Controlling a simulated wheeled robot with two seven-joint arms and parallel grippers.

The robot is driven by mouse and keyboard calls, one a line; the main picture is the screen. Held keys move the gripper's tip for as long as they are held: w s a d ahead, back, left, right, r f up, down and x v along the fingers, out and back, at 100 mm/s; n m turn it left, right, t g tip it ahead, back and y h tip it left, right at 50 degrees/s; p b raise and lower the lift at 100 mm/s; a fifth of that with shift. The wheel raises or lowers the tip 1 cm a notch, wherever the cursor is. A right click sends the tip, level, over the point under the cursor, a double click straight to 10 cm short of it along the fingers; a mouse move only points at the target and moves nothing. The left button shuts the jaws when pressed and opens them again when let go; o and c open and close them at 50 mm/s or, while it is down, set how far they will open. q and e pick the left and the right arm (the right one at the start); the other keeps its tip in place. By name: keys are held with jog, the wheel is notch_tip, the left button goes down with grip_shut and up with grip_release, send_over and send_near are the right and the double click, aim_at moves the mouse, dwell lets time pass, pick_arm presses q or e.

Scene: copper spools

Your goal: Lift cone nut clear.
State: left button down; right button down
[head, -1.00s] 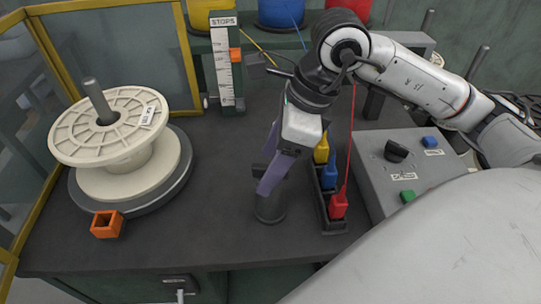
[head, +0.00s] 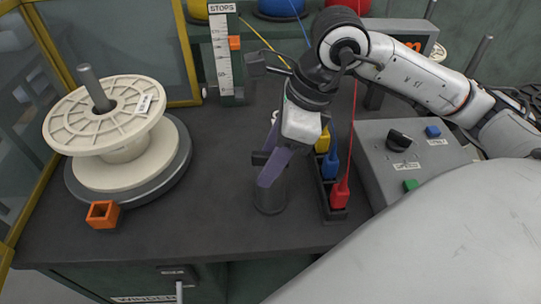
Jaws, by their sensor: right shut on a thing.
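The dark grey round piece that appears to be the cone nut (head: 270,202) stands on the dark bench, left of the row of coloured plugs. My right gripper (head: 270,180) reaches down to it with purple fingers, tilted, and is shut on it. The fingers cover part of its upper side. Its base looks to be at bench level; I see no clear gap beneath it. A small dark bar (head: 262,158) shows beside the fingers; I cannot tell what it belongs to. My left gripper is not in view.
A cream spool (head: 70,118) sits on a round grey base with an upright spindle at left. An orange block (head: 103,214) lies before it. Right of my gripper are the plug rack (head: 329,222) and a grey control box (head: 385,178). A STOPS scale (head: 224,60) stands behind.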

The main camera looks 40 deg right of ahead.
dwell(0.3)
jog(key=shift+r, duration=0.15)
jog(key=shift+r+p, duration=0.65)
jog(key=shift+r, duration=0.15)
notch_tip(320, 180, up, 4)
jog(key=p, duration=0.3)
jog(key=shift+r, duration=0.45)
